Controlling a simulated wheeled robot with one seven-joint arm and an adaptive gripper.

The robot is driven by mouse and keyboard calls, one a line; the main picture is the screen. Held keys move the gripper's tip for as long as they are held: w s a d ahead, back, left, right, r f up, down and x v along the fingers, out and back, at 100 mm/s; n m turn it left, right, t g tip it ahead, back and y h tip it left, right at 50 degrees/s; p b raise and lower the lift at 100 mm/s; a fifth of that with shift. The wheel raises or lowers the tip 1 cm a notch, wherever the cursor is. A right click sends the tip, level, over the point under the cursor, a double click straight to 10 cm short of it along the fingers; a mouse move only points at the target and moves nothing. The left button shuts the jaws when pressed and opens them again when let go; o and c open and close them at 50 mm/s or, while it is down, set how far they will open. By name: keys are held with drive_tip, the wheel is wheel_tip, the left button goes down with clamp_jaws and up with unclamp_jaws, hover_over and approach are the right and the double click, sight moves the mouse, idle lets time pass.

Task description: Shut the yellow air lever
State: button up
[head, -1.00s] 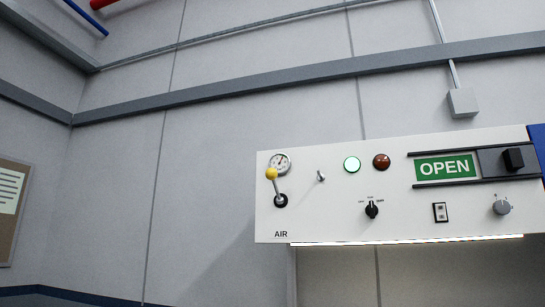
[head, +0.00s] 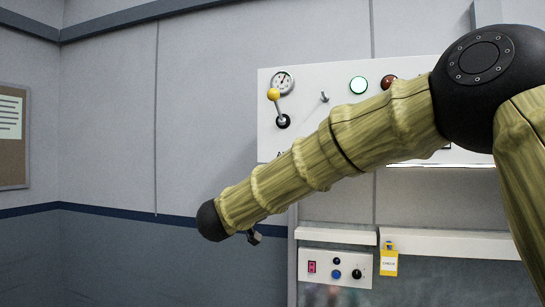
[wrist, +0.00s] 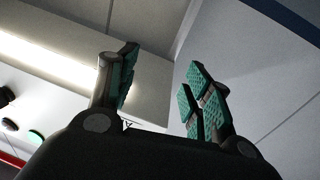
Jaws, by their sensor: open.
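The yellow air lever (head: 273,95) is a yellow ball on a short metal stem, rising from a black round pivot at the left end of the white panel (head: 268,140). The ball points up, just below a round gauge (head: 283,82). The AIR label is mostly hidden behind my arm. In the wrist view my gripper (wrist: 160,90) is open, with teal-padded fingers apart and nothing between them. The lever cannot be made out in the wrist view. In the head view my arm crosses in front of the panel, its end below and left of the lever; the fingers do not show clearly there.
A lower box (head: 335,264) with buttons and a yellow tag (head: 389,262) are below. The wall left of the panel is clear.

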drive_tip(key=s+a+r+m+h, duration=0.1)
drive_tip(key=s+r, duration=0.2)
drive_tip(key=r, duration=0.5)
drive_tip(key=s+a+r+m+h, duration=0.1)
drive_tip(key=s+r, duration=0.2)
drive_tip(key=r, duration=0.4)
drive_tip(key=g+p, duration=0.1)
drive_tip(key=p, duration=0.1)
approach(269, 93)
drive_tip(key=shift+m, duration=0.4)
drive_tip(key=p+x, duration=0.3)
drive_tip(key=x, duration=0.8)
drive_tip(key=shift+w+d+r+p, duration=0.1)
drive_tip(key=shift+w+d+p, duration=0.2)
drive_tip(key=shift+d+p, duration=0.1)
drive_tip(key=shift+a, duration=0.1)
drive_tip(key=c, duration=1)
